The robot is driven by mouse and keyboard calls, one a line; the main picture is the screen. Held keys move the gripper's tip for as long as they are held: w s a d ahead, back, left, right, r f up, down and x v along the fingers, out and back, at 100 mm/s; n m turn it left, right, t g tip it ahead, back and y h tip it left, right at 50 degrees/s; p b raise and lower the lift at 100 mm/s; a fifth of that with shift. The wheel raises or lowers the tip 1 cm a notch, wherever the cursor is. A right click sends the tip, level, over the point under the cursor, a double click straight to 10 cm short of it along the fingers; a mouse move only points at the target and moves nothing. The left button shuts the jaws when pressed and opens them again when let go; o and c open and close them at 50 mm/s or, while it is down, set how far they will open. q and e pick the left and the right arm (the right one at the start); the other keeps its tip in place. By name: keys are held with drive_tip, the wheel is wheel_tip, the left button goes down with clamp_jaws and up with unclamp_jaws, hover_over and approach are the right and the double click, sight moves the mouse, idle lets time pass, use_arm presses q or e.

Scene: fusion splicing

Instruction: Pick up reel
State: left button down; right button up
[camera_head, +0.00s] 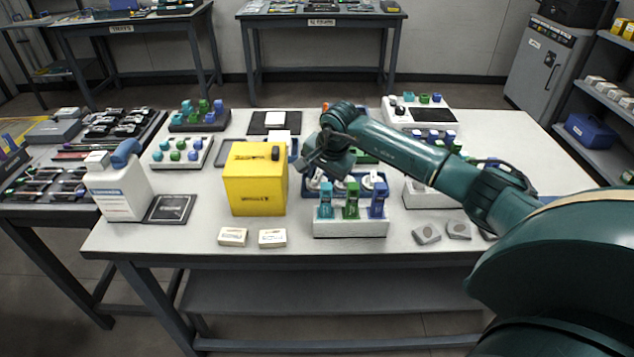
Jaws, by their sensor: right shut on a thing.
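A blue tray (393,191) with white round reels stands near the middle of the table, behind a white stand with upright clips. One reel (368,181) shows at the tray's right side. My right gripper (312,172) is over the tray's left end, pointing down, and is shut on a white reel. Its wrist and fingers hide most of that reel, and I cannot tell whether the reel is clear of the tray. My left gripper is not in view.
A yellow box (255,182) stands close left of my right gripper. The white stand (350,226) with teal, green and blue clips is just in front of the tray. Two small boxes (272,238) lie near the front edge.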

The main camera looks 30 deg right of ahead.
wheel_tip(320, 180, up, 10)
drive_tip(key=shift+c, duration=0.2)
idle(0.3)
